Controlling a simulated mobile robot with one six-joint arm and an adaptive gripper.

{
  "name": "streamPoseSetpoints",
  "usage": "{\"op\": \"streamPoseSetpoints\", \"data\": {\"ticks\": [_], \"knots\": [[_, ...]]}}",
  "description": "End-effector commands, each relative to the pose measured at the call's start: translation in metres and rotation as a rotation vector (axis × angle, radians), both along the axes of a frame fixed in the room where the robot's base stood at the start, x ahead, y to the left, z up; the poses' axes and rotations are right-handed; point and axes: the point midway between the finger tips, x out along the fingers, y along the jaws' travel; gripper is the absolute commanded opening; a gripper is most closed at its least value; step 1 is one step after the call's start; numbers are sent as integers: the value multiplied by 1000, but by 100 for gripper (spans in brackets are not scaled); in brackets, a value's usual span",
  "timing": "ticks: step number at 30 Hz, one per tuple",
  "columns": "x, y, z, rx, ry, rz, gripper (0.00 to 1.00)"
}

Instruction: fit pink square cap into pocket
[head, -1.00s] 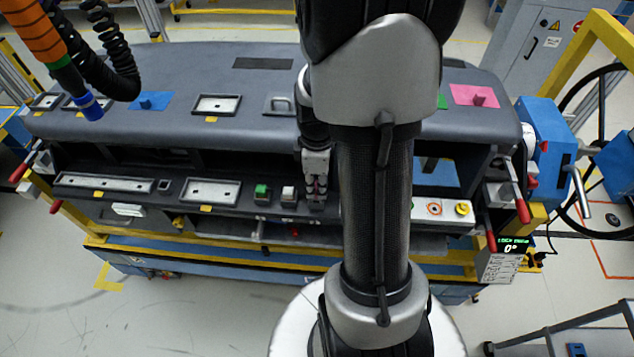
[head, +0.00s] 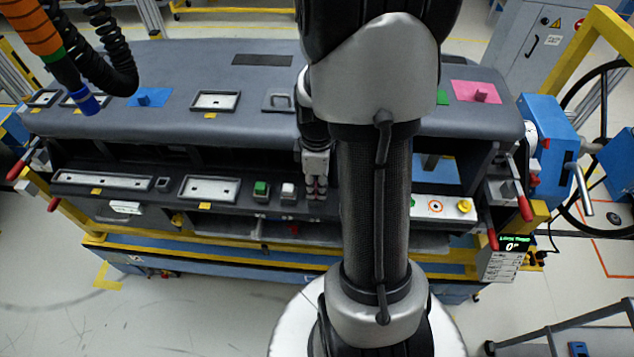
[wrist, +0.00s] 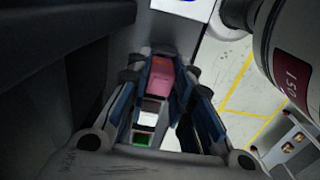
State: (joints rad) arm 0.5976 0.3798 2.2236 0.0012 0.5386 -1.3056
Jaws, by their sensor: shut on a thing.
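The pink square cap (wrist: 161,76) is held between the blue-lined fingers of my gripper (wrist: 167,100) in the wrist view. In the head view my gripper (head: 316,188) points down at the dashboard's lower ledge, just right of a white square button (head: 288,190) and a green square button (head: 261,189). The pocket under my gripper is hidden by the fingers, and I cannot tell whether the cap touches it. The wrist view also shows the white and green buttons beyond the cap.
The dashboard's upper deck (head: 170,120) overhangs the ledge closely behind my gripper. A pink plate with a knob (head: 476,91) lies on that deck. A white panel with a yellow button (head: 463,206) is right of my arm. Red-handled clamps (head: 525,208) stand at the right end.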

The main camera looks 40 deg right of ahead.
Motion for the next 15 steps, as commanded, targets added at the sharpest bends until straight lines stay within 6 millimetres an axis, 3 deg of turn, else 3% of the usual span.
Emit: {"op": "streamPoseSetpoints", "data": {"ticks": [15], "knots": [[0,0,-14,0,0,0,9]]}}
